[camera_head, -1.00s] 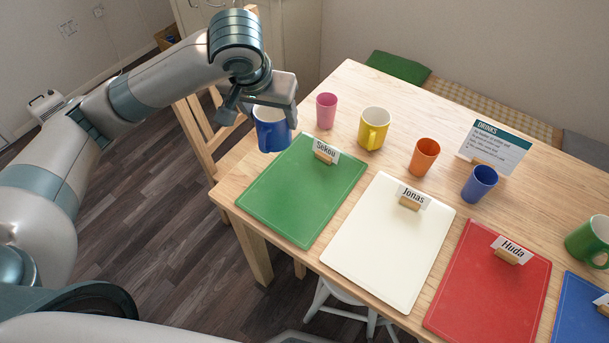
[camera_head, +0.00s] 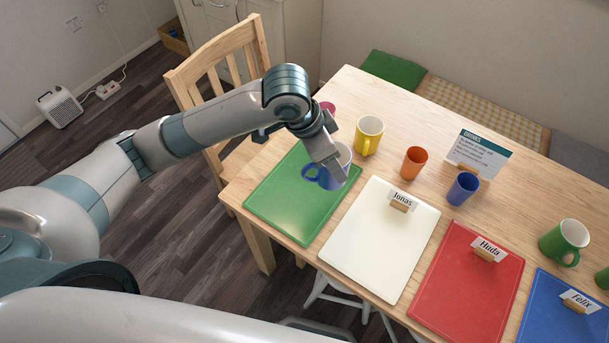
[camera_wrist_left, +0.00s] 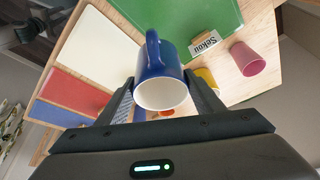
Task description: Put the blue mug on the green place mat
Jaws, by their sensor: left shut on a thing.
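The blue mug (camera_head: 326,181) is held in my left gripper (camera_head: 338,170), over the right part of the green place mat (camera_head: 287,213) in the head view. Its handle points left. In the left wrist view the blue mug (camera_wrist_left: 158,62) sits between the two fingers, with its white inside facing the camera. The green place mat (camera_wrist_left: 205,25) shows behind it there. I cannot tell whether the mug's base touches the mat. The gripper hides part of the mug and the Sekou name card in the head view. My right gripper is not in view.
A pink cup (camera_head: 327,108), a yellow mug (camera_head: 368,136), an orange cup (camera_head: 414,162) and a small blue cup (camera_head: 462,188) stand behind the mats. The Sekou card (camera_wrist_left: 205,42) stands by the green mat's edge. A white mat (camera_head: 380,240) lies to the right.

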